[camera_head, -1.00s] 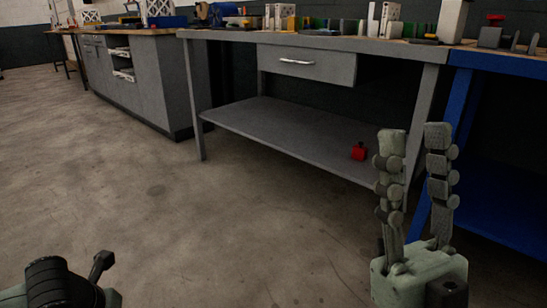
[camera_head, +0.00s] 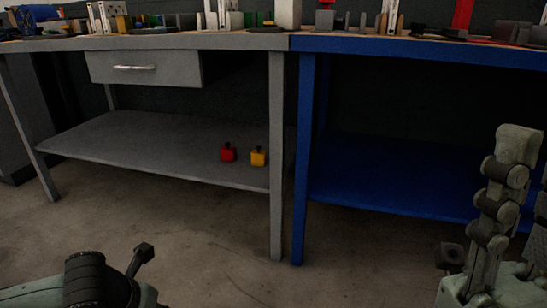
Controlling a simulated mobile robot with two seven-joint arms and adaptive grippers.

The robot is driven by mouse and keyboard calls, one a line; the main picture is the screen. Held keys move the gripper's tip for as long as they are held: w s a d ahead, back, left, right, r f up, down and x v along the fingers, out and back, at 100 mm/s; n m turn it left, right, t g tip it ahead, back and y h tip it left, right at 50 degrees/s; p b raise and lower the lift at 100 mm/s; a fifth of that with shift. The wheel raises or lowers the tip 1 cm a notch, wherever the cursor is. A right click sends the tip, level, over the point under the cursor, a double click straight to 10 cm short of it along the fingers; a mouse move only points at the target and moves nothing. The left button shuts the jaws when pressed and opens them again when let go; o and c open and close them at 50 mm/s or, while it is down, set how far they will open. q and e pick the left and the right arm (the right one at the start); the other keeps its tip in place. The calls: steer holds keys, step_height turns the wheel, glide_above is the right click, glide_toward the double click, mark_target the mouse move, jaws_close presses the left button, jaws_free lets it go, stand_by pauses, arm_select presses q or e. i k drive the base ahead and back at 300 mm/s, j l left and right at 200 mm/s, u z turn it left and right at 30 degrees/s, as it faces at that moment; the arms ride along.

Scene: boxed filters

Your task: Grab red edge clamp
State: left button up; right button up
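A small red block with a dark knob, which looks like the red edge clamp (camera_head: 228,154), sits on the lower shelf of the grey workbench, near its right end. A similar yellow one (camera_head: 258,158) stands just to its right. My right gripper (camera_head: 528,165) is at the right edge, fingers up, well to the right of the red clamp and in front of the blue bench. Its second finger is partly cut off by the frame edge, and nothing shows in its grip. At the lower left only part of my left arm shows; its fingertips are not in view.
The grey bench (camera_head: 135,43) has a drawer (camera_head: 140,67) above the shelf (camera_head: 130,140) and a front leg (camera_head: 276,190) right of the clamps. A blue bench (camera_head: 400,46) with its own empty lower shelf (camera_head: 400,185) adjoins it. Floor in front is clear.

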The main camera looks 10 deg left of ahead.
mark_target(228, 153)
steer(key=i+j+z, duration=0.6)
steer(key=i+j, duration=0.2)
steer(key=j, duration=0.15)
steer(key=i+j, duration=0.4)
steer(key=j, duration=0.15)
steer(key=i+j, duration=0.35)
steer(key=j, duration=0.15)
